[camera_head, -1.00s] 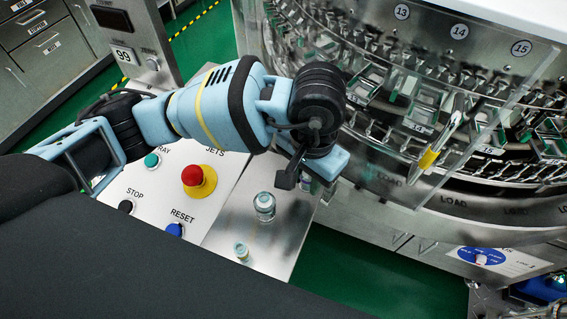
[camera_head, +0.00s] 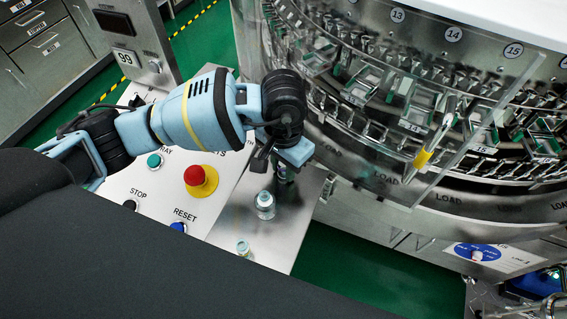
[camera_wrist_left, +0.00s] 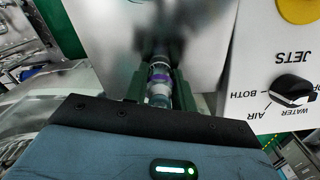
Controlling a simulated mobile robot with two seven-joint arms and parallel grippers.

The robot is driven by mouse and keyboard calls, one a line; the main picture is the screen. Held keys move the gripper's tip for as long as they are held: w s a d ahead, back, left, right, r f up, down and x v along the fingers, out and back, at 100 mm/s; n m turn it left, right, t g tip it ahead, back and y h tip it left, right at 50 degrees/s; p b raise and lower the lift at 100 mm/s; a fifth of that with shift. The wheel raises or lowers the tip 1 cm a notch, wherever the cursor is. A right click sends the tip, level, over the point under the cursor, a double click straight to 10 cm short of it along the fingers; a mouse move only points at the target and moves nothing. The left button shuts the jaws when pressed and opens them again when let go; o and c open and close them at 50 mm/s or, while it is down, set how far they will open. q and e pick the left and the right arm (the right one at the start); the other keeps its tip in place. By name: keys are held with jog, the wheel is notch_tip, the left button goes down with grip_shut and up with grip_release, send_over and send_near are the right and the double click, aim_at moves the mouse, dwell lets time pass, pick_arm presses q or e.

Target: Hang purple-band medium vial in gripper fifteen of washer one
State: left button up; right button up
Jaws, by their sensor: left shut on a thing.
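My left gripper (camera_head: 274,165) is over the steel shelf beside the control panel. In the left wrist view its fingers (camera_wrist_left: 157,88) are shut around a clear vial with a purple band (camera_wrist_left: 160,76). In the head view the gripper mostly hides this vial; I cannot tell whether it touches the shelf. Washer one (camera_head: 400,190) is at the right, with rows of metal grippers and green-and-clear holders on its drum. A round plate marked 15 (camera_head: 513,50) is on its upper rim, and a small 15 label (camera_head: 485,149) is on the drum. My right gripper is not in view.
Two other vials stand on the shelf (camera_head: 285,225): a larger one (camera_head: 265,205) and a smaller one (camera_head: 243,248). A red emergency button (camera_head: 200,175) is on the panel to the left.

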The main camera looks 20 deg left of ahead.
pick_arm(q)
jog(key=shift+f, duration=0.2)
jog(key=o, duration=0.9)
jog(key=shift+r, duration=0.1)
notch_tip(320, 180, up, 12)
jog(key=shift+r, duration=0.15)
jog(key=shift+r, duration=0.1)
